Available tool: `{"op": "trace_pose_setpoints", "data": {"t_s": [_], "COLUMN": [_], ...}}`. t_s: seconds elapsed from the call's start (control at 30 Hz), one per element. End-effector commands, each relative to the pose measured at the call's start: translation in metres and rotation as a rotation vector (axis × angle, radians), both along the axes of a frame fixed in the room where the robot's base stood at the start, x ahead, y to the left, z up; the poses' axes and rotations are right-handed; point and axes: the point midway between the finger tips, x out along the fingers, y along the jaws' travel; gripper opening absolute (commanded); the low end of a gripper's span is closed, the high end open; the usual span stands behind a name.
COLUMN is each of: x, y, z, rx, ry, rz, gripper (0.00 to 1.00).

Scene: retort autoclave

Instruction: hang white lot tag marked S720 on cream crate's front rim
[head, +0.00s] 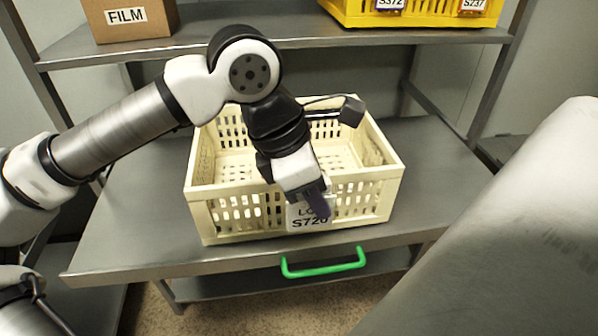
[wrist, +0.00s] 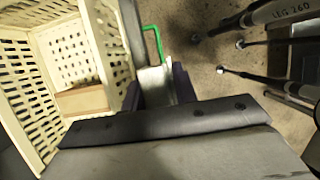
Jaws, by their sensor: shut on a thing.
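The white lot tag (head: 299,223) reads S720 and is in front of the cream crate's front wall in the head view. My gripper (head: 318,205) is shut on the tag, with a dark finger covering part of its face. In the wrist view the tag shows as a pale piece (wrist: 155,82) between the two fingers (wrist: 156,92). The cream crate (head: 223,216) stands upright on the grey shelf, and its front rim (head: 365,174) runs just behind my gripper. Whether the tag's hook touches the rim is hidden by my gripper.
A green handle (head: 323,272) sticks out at the shelf's front edge. Above are a FILM carton (head: 128,28) and a yellow crate (head: 420,10) with tags on the upper shelf (head: 300,35). A brown block (wrist: 82,101) lies inside the cream crate. The grey shelf (head: 135,225) is bare to the left.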

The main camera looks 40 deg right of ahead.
Motion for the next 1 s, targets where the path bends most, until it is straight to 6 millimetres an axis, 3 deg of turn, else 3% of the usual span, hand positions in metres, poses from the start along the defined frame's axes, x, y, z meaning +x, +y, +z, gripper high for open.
{"op": "trace_pose_setpoints", "data": {"t_s": [0.37,1.0], "x": [0.004,0.048], "y": [-0.009,-0.035], "z": [-0.004,-0.005], "rx": [-0.001,-0.001], "ry": [0.001,0.001], "rz": [-0.01,-0.01], "gripper": [0.07,0.07]}}
